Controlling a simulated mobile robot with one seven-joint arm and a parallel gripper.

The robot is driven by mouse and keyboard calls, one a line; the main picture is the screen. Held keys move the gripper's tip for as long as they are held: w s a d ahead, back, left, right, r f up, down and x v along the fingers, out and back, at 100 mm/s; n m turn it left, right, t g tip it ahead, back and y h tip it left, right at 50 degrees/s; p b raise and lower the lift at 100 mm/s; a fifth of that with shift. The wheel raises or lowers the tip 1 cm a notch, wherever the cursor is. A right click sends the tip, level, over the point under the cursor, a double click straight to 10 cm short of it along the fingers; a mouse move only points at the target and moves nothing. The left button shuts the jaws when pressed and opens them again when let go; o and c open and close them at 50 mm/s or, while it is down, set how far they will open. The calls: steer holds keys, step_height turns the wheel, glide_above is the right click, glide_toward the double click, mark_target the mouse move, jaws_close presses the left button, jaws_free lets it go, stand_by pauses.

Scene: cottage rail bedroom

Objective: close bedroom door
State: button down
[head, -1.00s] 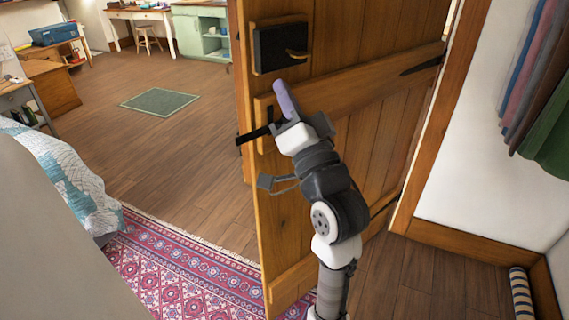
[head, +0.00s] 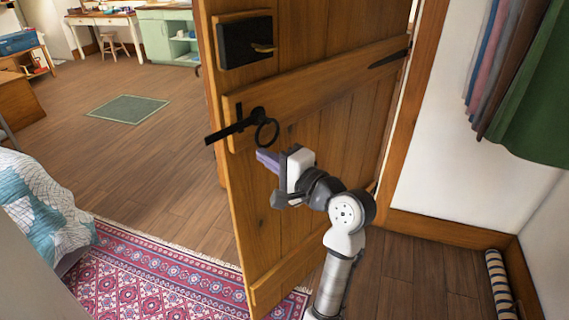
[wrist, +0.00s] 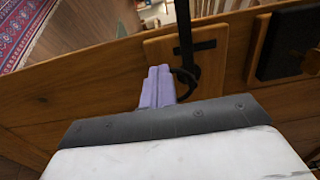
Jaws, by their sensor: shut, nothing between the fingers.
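The wooden bedroom door (head: 300,205) stands ajar in the head view, hinged toward the frame (head: 415,120) on the right. A black ring handle with a latch bar (head: 266,130) and a black lock box (head: 245,42) are on its near face. My gripper (head: 265,160), with purple fingers, is shut and empty just below the ring handle, close to the door face. In the wrist view the purple fingers (wrist: 158,88) are together beside the black ring (wrist: 184,85). I cannot tell whether they touch the door.
A patterned pink rug (head: 150,275) lies on the floor to the left of the door, beside a bed with a quilt (head: 40,210). Clothes (head: 530,90) hang on the right wall. A striped roll (head: 500,285) lies at the lower right. The floor beyond is open, with a green mat (head: 128,109).

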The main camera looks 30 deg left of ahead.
mark_target(240, 142)
steer(key=p+x, duration=0.1)
steer(key=x, duration=0.5)
